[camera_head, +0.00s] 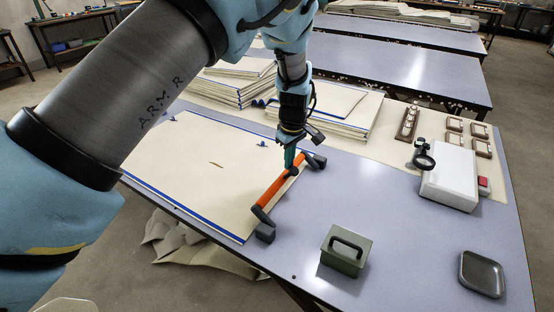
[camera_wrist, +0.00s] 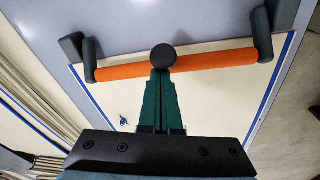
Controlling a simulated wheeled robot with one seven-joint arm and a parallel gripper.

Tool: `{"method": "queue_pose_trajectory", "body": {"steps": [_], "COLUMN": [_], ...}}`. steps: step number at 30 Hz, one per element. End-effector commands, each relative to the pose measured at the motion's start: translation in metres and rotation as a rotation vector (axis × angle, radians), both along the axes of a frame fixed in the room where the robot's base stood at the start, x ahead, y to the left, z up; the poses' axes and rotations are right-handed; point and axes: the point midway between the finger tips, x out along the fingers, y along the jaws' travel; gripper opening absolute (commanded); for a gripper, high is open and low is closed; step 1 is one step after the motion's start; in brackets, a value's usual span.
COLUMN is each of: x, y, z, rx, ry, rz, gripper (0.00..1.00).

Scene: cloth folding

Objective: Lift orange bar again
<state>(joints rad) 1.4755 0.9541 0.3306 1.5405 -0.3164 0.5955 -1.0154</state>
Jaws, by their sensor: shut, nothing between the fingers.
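The orange bar (camera_head: 273,190) lies along the right edge of the cream cloth (camera_head: 195,165), with dark arms and dark blocks at its two ends. In the wrist view the orange bar (camera_wrist: 215,61) crosses the upper part of the picture, with a round black knob (camera_wrist: 163,57) at its middle. My gripper (camera_head: 290,168) is over the bar, nearer its far end in the head view. In the wrist view the green fingers of my gripper (camera_wrist: 161,76) are together, empty, with their tips at the knob. I cannot tell whether they touch it.
A green box with a handle (camera_head: 345,250) and a dark tray (camera_head: 481,274) stand at the front right. A white box (camera_head: 450,177) is further back. Stacked cloths (camera_head: 340,108) lie behind my gripper. The blue-grey table (camera_head: 400,225) is clear between bar and white box.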

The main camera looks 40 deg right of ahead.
Motion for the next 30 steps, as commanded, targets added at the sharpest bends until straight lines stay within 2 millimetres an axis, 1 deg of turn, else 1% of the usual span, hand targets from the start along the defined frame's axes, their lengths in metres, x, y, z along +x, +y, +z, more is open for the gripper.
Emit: {"method": "queue_pose_trajectory", "body": {"steps": [1, 3, 10, 21, 30], "x": [-0.009, -0.014, -0.033, -0.051, -0.057], "y": [-0.006, -0.011, -0.018, -0.023, -0.024], "z": [0.001, 0.002, 0.0, -0.001, -0.002], "rx": [0.015, 0.031, 0.079, 0.077, 0.077], "ry": [-0.045, -0.109, -0.297, -0.289, -0.287], "rz": [-0.011, -0.011, -0.007, 0.002, 0.001], "gripper": [0.0, 0.0, 0.0, 0.0, 0.0]}}
